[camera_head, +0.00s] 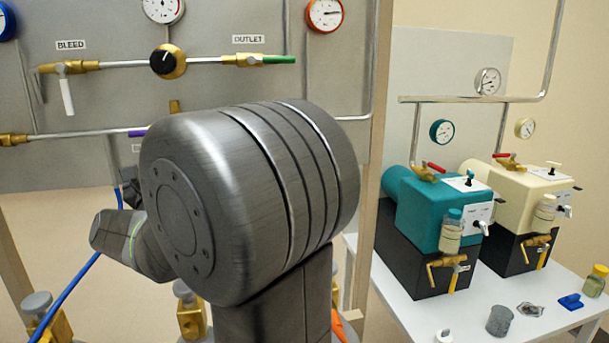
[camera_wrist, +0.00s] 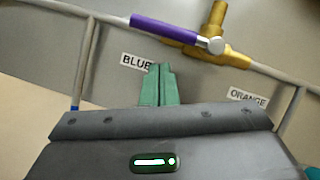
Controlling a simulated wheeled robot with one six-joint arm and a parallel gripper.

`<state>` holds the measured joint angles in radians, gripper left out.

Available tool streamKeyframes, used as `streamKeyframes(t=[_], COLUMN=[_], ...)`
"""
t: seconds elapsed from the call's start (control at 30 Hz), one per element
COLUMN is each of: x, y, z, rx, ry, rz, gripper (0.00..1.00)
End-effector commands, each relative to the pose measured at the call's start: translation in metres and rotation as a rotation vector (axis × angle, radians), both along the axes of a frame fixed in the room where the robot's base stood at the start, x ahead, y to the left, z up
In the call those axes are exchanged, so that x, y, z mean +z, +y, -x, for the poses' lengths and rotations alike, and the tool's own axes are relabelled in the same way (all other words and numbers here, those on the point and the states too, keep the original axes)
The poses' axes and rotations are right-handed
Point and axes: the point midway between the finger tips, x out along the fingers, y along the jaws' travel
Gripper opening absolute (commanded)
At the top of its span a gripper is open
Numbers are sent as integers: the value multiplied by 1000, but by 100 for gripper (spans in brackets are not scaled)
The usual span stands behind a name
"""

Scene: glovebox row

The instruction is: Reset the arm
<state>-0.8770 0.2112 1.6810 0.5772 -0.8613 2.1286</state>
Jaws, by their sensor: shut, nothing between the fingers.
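My gripper (camera_wrist: 158,84) shows in the wrist view with its two green fingers together and nothing between them. It points at the grey panel, its tips close to the BLUE label (camera_wrist: 137,62) in the picture. Just above the fingertips is a brass valve (camera_wrist: 215,45) with a purple lever handle (camera_wrist: 165,29). I cannot tell the gap between the fingers and the panel. In the head view my arm (camera_head: 240,200) fills the middle and hides the gripper and much of the lower panel.
The panel carries a BLEED valve (camera_head: 70,68), a round black knob (camera_head: 167,62) and an OUTLET fitting (camera_head: 250,60). A blue hose (camera_head: 67,292) runs at lower left. At right, a white table (camera_head: 400,308) holds a teal pump (camera_head: 440,215), a cream pump (camera_head: 520,200) and small items.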

Motion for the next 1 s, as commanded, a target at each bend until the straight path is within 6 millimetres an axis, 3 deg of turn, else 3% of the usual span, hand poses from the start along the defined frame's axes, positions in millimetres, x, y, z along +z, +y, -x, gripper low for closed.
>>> streamKeyframes(t=[0.33,1.0], x=[-3,-14], y=[-6,-11], z=[-2,-2], rx=[0,-4], ry=[-24,-20], rz=[111,145], gripper=[0,0])
